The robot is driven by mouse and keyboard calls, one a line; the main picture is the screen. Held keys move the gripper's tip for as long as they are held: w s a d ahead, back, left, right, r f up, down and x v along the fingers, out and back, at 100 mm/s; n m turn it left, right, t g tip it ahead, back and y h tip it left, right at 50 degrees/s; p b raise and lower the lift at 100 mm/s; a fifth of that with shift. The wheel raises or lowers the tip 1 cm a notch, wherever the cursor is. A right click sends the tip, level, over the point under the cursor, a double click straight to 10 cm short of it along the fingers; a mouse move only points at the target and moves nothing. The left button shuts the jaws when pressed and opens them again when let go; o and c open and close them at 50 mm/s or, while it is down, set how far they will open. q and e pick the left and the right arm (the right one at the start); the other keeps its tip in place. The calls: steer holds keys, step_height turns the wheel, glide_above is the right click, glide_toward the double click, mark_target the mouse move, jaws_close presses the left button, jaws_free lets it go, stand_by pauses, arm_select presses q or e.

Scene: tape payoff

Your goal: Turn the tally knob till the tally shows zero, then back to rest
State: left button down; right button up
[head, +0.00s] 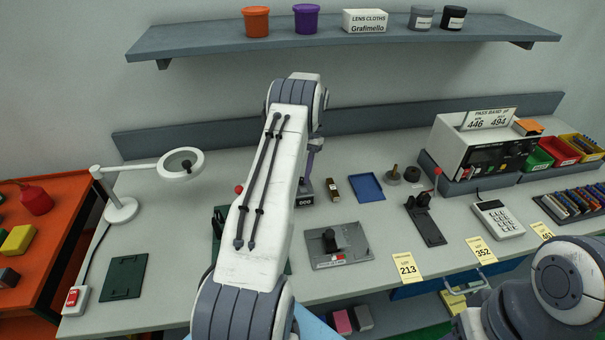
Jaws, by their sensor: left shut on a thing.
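The tally (305,201) is a small dark box on the bench, mostly hidden behind my left arm. Its little window seems to read 000, though the digits are very small. My left gripper (312,172) is right above the tally, pointing down, partly covered by my own forearm. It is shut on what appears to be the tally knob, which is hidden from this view. My right arm shows only at the lower right, and its gripper is out of the picture.
Right of the tally are a small brown block (332,188), a blue tray (367,186) and a grey plate with a black fixture (338,245). A lamp (121,209) and green mat (125,277) are at left. A white machine (470,150) stands back right.

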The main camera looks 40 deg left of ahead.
arm_select(q)
steer(key=c, duration=0.8)
jaws_free()
steer(key=shift+d, duration=0.1)
steer(key=shift+o, duration=0.2)
steer(key=shift+w+r, duration=0.1)
steer(key=shift+w+r, duration=0.2)
steer(key=shift+r, duration=0.1)
steer(key=v, duration=0.9)
steer(key=shift+r, duration=0.25)
